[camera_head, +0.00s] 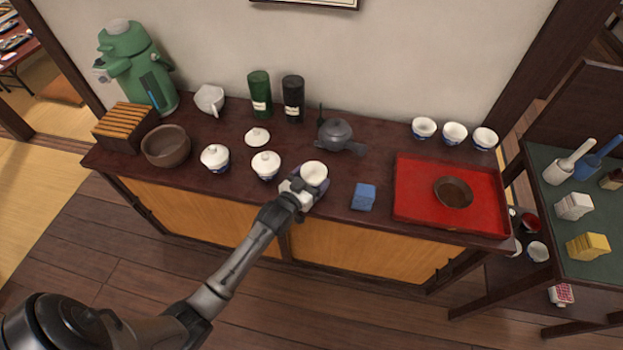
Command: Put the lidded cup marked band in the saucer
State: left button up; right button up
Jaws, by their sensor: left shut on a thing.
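My left gripper (304,187) is shut on a white cup (314,171) at the front edge of the dark counter. The cup's top looks round and white with no clear knob; its sides are mostly hidden by the gripper. Two white-and-blue lidded cups, one at the left (215,156) and one nearer the gripper (266,163), stand to its left. Their markings are too small to read. A brown saucer-like dish (453,184) sits on the red tray (415,205) at the right. My right gripper is not in view.
A loose white lid (257,136) lies behind the cups. Several small cups (455,132) line the back right. A brown bowl (166,147) stands left.

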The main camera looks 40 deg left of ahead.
pick_arm(q)
jog(key=shift+s, duration=0.15)
jog(key=shift+f, duration=0.15)
jog(key=o, duration=0.9)
jog(key=shift+f, duration=0.1)
